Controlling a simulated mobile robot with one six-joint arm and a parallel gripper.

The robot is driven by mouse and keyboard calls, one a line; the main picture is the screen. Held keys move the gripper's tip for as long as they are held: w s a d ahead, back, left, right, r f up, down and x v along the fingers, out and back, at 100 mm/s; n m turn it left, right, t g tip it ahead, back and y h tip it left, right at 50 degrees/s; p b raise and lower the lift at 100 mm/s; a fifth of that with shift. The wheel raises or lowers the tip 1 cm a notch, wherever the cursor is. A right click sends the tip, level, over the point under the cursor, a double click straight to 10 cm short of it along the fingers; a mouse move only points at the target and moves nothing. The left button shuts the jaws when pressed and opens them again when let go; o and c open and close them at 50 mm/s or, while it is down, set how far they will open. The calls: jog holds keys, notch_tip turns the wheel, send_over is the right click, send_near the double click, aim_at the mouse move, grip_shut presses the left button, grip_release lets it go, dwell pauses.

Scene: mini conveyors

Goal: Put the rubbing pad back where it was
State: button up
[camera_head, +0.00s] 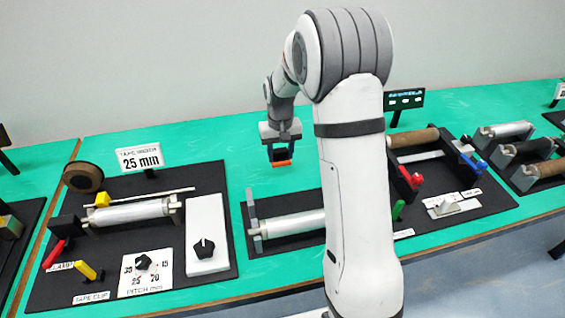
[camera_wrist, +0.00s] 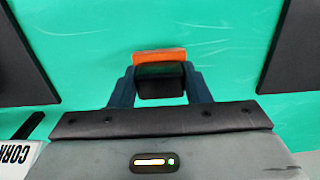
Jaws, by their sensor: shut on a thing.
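My gripper (camera_head: 280,154) is above the green table, behind the gap between the left station and the middle station. It is shut on the rubbing pad (camera_head: 282,163), a small block with an orange face and a dark body. In the wrist view the pad (camera_wrist: 160,56) sits between the fingertips of my gripper (camera_wrist: 160,80), with green table beyond it. The pad is held clear of the table in the head view. I cannot tell which spot the pad came from.
The left station (camera_head: 110,290) has a roller, a tape reel, levers and a pitch dial. The middle station's roller (camera_head: 290,225) is partly hidden by my arm. A right station board (camera_head: 490,205) carries a brown roller and red and blue levers. Bare green table (camera_head: 240,140) lies behind the boards.

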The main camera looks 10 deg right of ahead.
aim_at(281, 160)
jog(key=shift+s+f, duration=0.1)
jog(key=shift+f, duration=2.15)
jog(key=shift+f, duration=0.2)
jog(key=o, duration=1)
jog(key=shift+c, duration=0.2)
